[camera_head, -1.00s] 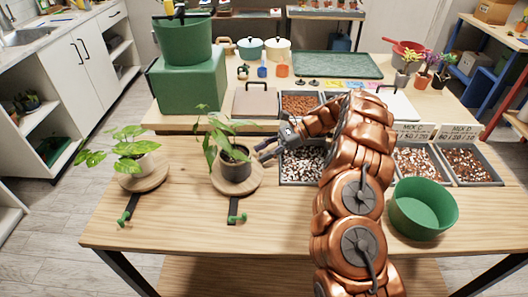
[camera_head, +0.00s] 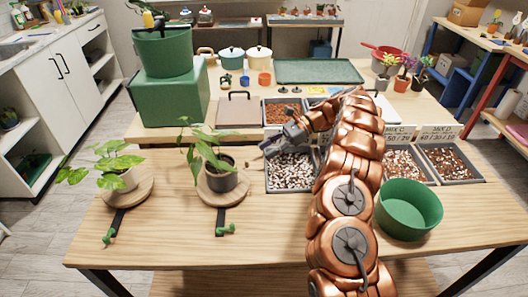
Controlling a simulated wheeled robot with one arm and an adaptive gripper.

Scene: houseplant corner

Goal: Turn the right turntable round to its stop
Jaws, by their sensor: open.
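The right turntable (camera_head: 225,196) is a round wooden disc on the near table. A dark pot with a leafy plant (camera_head: 219,174) stands on it. A dark strip with a green peg (camera_head: 226,230) lies at its front edge. The left turntable (camera_head: 131,196) carries a pale pot with a leafy plant (camera_head: 110,164). It has a similar strip and green peg (camera_head: 110,236). My gripper (camera_head: 266,150) is open and empty, over the back left of the black-and-white gravel tray. It is to the right of the right turntable's plant and apart from it.
My arm crosses the trays. Bins of mix (camera_head: 448,162) and a green bowl (camera_head: 409,209) stand on the right. A green box (camera_head: 172,95) with a green bucket (camera_head: 165,52) stands behind the left plant. The table front between the right turntable and my arm is clear.

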